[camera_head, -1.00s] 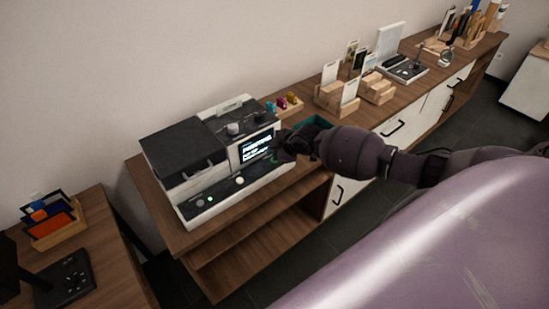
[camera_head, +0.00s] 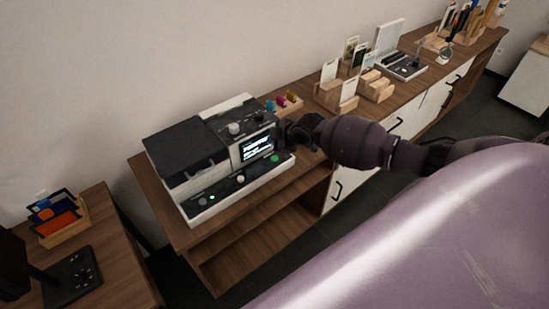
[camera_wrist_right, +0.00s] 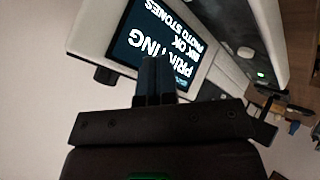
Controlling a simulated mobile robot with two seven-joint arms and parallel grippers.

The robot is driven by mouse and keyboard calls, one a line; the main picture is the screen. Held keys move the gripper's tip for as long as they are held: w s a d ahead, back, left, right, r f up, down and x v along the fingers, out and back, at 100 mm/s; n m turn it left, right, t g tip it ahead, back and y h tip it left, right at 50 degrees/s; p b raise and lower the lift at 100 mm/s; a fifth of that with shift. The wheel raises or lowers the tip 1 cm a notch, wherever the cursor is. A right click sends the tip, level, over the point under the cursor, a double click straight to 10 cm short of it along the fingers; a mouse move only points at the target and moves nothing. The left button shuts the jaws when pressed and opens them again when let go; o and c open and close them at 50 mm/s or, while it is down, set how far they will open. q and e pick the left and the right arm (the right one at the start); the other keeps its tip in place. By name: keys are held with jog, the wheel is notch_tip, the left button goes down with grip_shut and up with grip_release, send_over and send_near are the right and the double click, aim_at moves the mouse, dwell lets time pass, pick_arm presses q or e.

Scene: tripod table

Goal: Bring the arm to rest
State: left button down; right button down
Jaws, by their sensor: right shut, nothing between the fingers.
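My right arm reaches in from the right in the head view. Its gripper (camera_head: 287,132) is beside the right end of a black-and-white printer-like machine (camera_head: 185,140). In the right wrist view the shut, empty fingers (camera_wrist_right: 156,75) stand in front of the machine's lit screen (camera_wrist_right: 155,45), which shows "PRINTING". I cannot tell from the head view how close the fingertips are to the machine. A green button (camera_head: 275,158) on its front panel is uncovered. My left gripper is not in view.
The machine stands on a wooden cabinet (camera_head: 235,265) with open shelves. Colored small items (camera_head: 283,101) and wooden card holders (camera_head: 338,92) stand behind my gripper. A lower desk (camera_head: 110,255) with an orange-fronted organizer (camera_head: 58,222) is at left.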

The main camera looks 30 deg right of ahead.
dwell(0.4)
jog(key=shift+w+m, duration=0.1)
jog(key=shift+m, duration=0.3)
jog(key=shift+w+a+r, duration=0.15)
jog(key=shift+r, duration=0.25)
jog(key=shift+m+t, duration=0.4)
jog(key=shift+t, duration=0.5)
jog(key=a+r, duration=0.1)
jog(key=w+a+r, duration=0.1)
jog(key=r, duration=0.1)
jog(key=shift+w+a+r, duration=0.1)
jog(key=shift+a+r, duration=0.05)
jog(key=shift+a, duration=0.2)
jog(key=s+a+m+t+y, duration=0.1)
jog(key=s+a+m+t, duration=0.15)
jog(key=s+a, duration=0.45)
jog(key=s+f+m+h+b, duration=0.1)
jog(key=s+f, duration=0.5)
jog(key=s, duration=0.6)
jog(key=s+f+m+g+h+b, duration=0.1)
jog(key=s+f+m, duration=0.5)
jog(key=s, duration=0.6)
jog(key=shift+h+b, duration=0.5)
jog(key=shift+h, duration=0.4)
